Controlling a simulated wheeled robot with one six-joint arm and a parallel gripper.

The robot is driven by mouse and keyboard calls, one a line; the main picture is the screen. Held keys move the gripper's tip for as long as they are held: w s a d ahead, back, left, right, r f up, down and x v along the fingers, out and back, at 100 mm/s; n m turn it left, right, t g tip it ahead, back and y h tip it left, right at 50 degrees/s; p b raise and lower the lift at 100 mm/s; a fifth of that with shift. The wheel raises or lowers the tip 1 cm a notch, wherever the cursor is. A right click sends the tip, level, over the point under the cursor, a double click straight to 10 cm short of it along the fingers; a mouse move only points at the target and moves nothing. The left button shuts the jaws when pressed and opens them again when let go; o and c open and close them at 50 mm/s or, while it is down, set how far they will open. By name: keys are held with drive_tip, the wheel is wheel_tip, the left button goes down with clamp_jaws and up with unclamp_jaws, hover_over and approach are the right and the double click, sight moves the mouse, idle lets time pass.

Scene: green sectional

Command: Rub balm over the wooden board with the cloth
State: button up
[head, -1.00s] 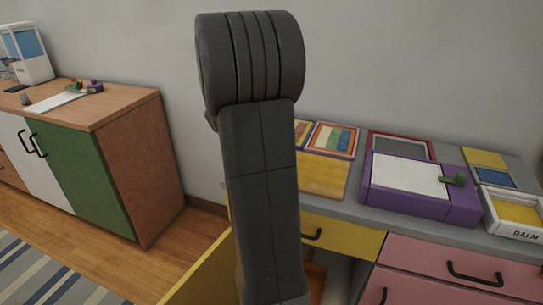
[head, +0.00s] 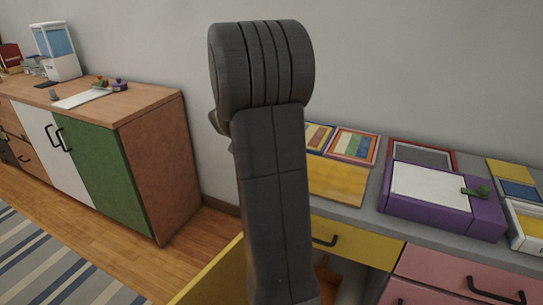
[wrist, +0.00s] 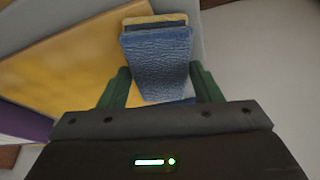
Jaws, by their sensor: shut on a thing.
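The wooden board (head: 338,182) is a yellow-brown slab lying on the grey desktop, partly hidden behind my arm in the head view. It also shows at the left of the wrist view (wrist: 70,60). My gripper (wrist: 161,88) has green fingers on both sides of a blue, creased, cloth-like piece (wrist: 158,55) and is shut on it. A yellowish edge shows behind the blue piece. The gap between it and the board cannot be told. My arm hides the gripper in the head view. The balm box (head: 527,226), white with yellow inside, is cut by the right edge.
A purple box with a white top (head: 432,190) stands right of the board. Framed colour panels (head: 353,144) lie behind it. Yellow and blue squares (head: 512,178) lie at far right. A yellow drawer (head: 345,241) is below. A wooden cabinet (head: 150,160) stands left, across a floor gap.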

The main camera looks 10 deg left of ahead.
drive_tip(key=shift+s+a, duration=0.25)
drive_tip(key=shift+s, duration=0.7)
drive_tip(key=shift+s+d+b, duration=0.3)
drive_tip(key=shift+s+d, duration=0.2)
drive_tip(key=shift+d, duration=1.2)
drive_tip(key=shift+s+d+b, duration=0.35)
drive_tip(key=shift+s+d, duration=0.1)
drive_tip(key=shift+d, duration=1.2)
drive_tip(key=shift+s+d+b, duration=0.3)
drive_tip(key=shift+s+d, duration=0.2)
drive_tip(key=shift+d, duration=1.2)
drive_tip(key=shift+s+d+p, duration=0.3)
drive_tip(key=shift+s+d, duration=0.5)
drive_tip(key=shift+d, duration=1.95)
drive_tip(key=shift+s+d+p, duration=0.25)
drive_tip(key=shift+s+d, duration=0.6)
drive_tip(key=shift+d, duration=1.95)
drive_tip(key=shift+s+d+p, duration=0.3)
drive_tip(key=shift+s+d, duration=0.5)
drive_tip(key=shift+d, duration=1.95)
drive_tip(key=shift+r, duration=0.1)
wheel_tip(320, 180, up, 6)
drive_tip(key=p, duration=0.5)
wheel_tip(320, 180, up, 3)
drive_tip(key=shift+f+p, duration=0.1)
drive_tip(key=shift+p, duration=1.05)
